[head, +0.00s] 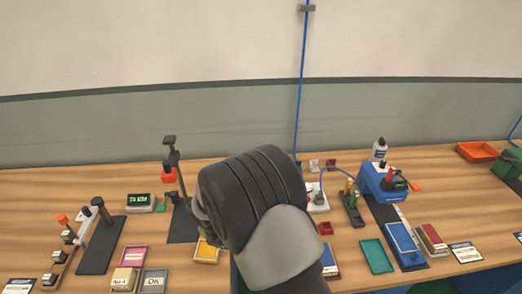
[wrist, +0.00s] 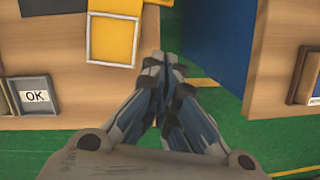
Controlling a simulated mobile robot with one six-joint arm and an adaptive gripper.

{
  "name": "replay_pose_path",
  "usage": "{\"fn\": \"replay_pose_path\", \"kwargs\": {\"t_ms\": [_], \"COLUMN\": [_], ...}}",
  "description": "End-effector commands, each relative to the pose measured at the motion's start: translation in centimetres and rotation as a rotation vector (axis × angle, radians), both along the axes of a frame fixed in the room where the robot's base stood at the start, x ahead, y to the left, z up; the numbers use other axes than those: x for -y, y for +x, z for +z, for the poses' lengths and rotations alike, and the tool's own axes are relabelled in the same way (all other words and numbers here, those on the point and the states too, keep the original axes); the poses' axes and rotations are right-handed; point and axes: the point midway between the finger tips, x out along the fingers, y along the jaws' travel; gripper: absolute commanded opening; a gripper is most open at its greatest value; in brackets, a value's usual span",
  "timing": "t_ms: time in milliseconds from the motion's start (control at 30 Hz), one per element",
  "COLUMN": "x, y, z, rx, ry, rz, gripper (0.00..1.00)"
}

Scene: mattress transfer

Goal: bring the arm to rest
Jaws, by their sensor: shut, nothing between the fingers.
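My gripper (wrist: 162,62) is shut and empty in the wrist view. Its fingertips meet just off the right side of a yellow tray (wrist: 113,63). It appears to hang over a gap beside the table edge, above the green floor.
A tray marked OK (head: 154,281) is at the front left. A blue device (head: 380,180) and a teal tray (head: 377,255) stand to the right. Green floor (wrist: 215,125) shows below.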

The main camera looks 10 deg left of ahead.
Motion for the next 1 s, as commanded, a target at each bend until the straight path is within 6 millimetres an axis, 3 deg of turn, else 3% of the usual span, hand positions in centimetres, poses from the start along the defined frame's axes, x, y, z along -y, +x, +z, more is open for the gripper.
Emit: {"fn": "replay_pose_path", "kwargs": {"t_ms": [167, 267, 467, 700, 833, 1000], "x": [1.2, 3.7, 12.0, 21.6, 25.9, 30.0], "y": [0.6, 1.3, 0.5, -4.9, -9.2, -15.7], "z": [2.0, 5.9, 15.7, 24.3, 27.3, 29.2], "rx": [0.009, 0.023, 0.053, 0.077, 0.082, 0.074], "ry": [0.024, 0.072, 0.225, 0.435, 0.562, 0.737], "rz": [-0.089, -0.276, -0.842, -1.531, -1.895, -2.355], "gripper": [0.0, 0.0, 0.0, 0.0, 0.0, 0.0]}}
